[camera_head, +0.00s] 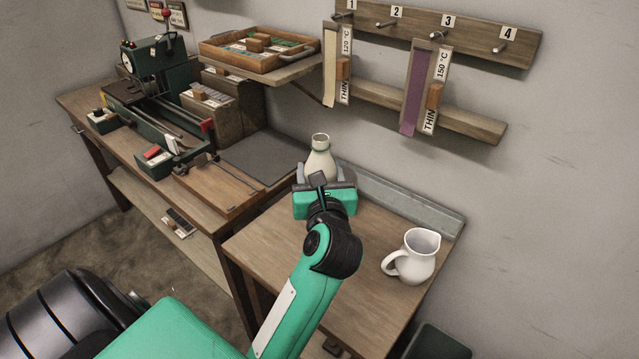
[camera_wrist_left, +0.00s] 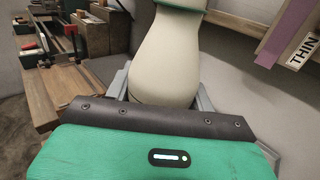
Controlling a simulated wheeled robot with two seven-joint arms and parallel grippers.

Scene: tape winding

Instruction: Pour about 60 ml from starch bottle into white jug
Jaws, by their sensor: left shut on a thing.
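The starch bottle (camera_head: 320,160) is cream with a narrow neck and a green band, and stands upright at the back left of the small wooden table. It also shows large in the left wrist view (camera_wrist_left: 168,58). My left gripper (camera_head: 322,180) is shut on the bottle, with its fingers on either side of the body. The bottle's base is hidden behind the gripper, so I cannot tell if it touches the table. The white jug (camera_head: 420,262) stands upright at the table's right side, its handle toward the left. My right gripper is not in view.
The table (camera_head: 375,225) is bare between bottle and jug, with a grey raised strip (camera_head: 410,197) at the back. A workbench with a green machine (camera_head: 150,65) stands left. A numbered peg rack (camera_head: 440,35) holds hanging strips above. A dark bin (camera_head: 440,343) stands at lower right.

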